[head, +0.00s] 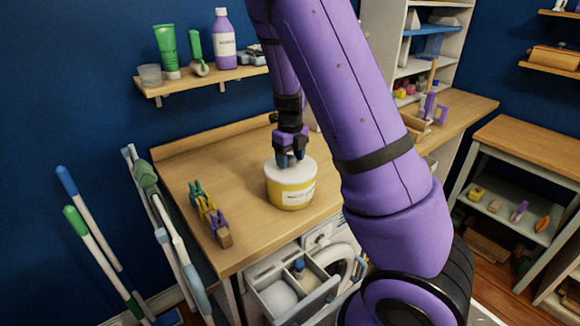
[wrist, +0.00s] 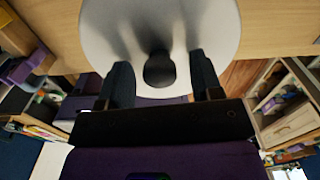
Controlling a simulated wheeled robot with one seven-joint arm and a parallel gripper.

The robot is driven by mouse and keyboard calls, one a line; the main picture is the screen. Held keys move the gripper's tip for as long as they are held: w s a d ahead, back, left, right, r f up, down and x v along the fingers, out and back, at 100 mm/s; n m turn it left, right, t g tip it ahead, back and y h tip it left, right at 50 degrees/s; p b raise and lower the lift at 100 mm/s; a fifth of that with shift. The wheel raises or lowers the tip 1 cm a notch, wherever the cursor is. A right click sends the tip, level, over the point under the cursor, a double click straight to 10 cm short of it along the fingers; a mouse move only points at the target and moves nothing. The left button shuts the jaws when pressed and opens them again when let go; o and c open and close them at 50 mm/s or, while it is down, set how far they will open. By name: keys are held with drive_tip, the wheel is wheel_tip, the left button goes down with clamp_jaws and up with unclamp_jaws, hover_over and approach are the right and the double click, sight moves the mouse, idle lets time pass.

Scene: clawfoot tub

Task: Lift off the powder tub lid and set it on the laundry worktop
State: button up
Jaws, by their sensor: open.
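The powder tub (head: 291,195) is yellow with a pale label and stands upright on the wooden laundry worktop (head: 250,240). Its white lid (head: 303,171) sits on top of it. In the wrist view the lid (wrist: 200,22) is a white disc with a dark round knob (wrist: 159,70) near its middle. My gripper (head: 289,158) points down right over the lid. In the wrist view its two fingers (wrist: 160,85) are apart, one on each side of the knob, with a gap showing on both sides. The tub body is hidden below the lid in the wrist view.
A wall shelf (head: 205,83) with bottles hangs behind. Long-handled tools (head: 165,230) lean at the left. An open drawer (head: 290,295) is below the front edge. Bare worktop lies around the tub.

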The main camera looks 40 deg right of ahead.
sight(290, 157)
idle(0.8)
clamp_jaws()
drive_tip(key=shift+r, duration=0.5)
idle(0.6)
drive_tip(key=shift+r, duration=1.85)
